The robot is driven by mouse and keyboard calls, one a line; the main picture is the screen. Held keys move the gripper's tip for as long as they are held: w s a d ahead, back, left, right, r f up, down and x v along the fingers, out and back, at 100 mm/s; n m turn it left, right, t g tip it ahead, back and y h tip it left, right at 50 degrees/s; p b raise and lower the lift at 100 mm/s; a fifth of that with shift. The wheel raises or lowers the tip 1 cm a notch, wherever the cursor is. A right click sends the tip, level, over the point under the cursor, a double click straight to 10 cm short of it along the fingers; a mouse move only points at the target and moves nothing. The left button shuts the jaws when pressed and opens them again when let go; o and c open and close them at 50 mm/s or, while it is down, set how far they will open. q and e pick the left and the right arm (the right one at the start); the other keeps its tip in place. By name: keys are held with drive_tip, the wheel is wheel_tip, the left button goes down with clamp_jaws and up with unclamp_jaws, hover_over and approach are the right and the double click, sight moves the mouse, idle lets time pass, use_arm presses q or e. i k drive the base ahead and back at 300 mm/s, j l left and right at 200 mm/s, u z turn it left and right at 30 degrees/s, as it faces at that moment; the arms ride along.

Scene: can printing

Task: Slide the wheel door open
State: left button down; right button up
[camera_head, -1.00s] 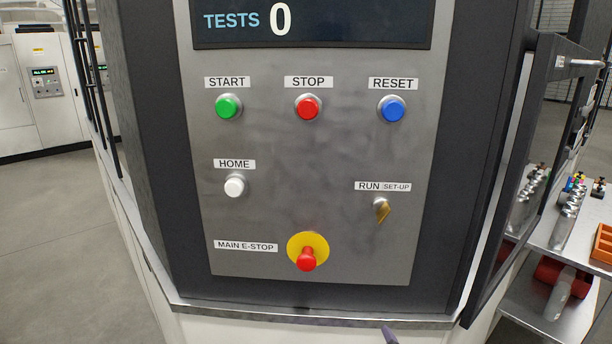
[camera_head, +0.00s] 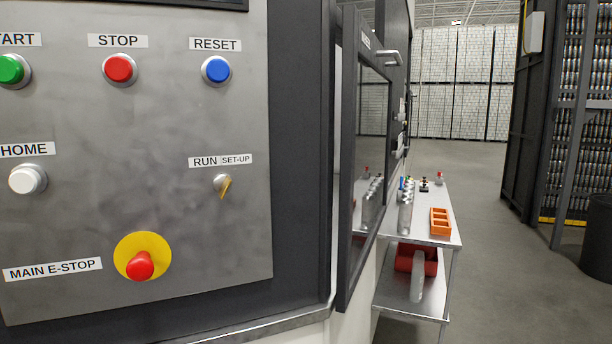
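A dark-framed door with a glass pane (camera_head: 374,150) stands right of the control panel, seen nearly edge-on. A label sits on its top frame; I cannot tell whether this is the wheel door. A metal handle (camera_head: 390,57) sticks out near its top right. More dark machine front with handles continues behind it. Neither of my grippers shows in the view.
The grey control panel (camera_head: 200,130) with buttons and a red emergency stop (camera_head: 140,265) fills the left. A metal cart (camera_head: 448,228) with cans and an orange tray (camera_head: 440,222) stands beyond the door. A dark bin (camera_head: 598,240) and rack are at right. Floor between is clear.

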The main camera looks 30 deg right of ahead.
sight(368, 71)
drive_tip(key=z, duration=1.25)
